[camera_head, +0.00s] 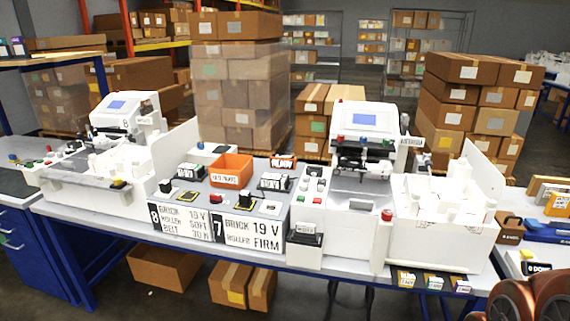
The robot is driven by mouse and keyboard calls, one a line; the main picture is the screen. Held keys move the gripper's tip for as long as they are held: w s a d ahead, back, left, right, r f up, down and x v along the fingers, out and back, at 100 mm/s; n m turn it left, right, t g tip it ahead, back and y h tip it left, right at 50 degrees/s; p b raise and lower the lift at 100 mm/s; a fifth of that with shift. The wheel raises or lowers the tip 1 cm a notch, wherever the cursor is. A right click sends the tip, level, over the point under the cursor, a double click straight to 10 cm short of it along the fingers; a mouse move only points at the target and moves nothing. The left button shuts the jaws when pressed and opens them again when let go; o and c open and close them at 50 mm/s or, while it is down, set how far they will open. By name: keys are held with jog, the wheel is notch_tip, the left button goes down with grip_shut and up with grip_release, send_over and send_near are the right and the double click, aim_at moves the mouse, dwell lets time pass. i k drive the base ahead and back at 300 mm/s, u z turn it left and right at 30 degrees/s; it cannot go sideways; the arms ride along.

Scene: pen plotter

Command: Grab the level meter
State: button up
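No object in the camera_head view is clearly readable as the level meter. A long blue tool (548,236) lies on the right end of the table, partly cut off by the picture edge, and I cannot tell whether it is the level meter. Two white plotter machines stand on the long table, one at the left (125,110) and one right of centre (365,122), each with a blue screen.
An orange bin (232,169) sits on the grey panel between the machines, among small switches and black blocks. White trays (440,238) with upright white parts flank the machines. A brown tool holder (509,228) stands near the blue tool. Stacked cartons (240,90) fill the floor behind.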

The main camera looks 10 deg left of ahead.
aim_at(280, 162)
jog(key=u, duration=0.25)
jog(key=i, duration=0.4)
jog(key=u, duration=1.1)
jog(key=i, duration=1)
jog(key=u, duration=0.5)
jog(key=i, duration=1.05)
jog(key=z, duration=0.2)
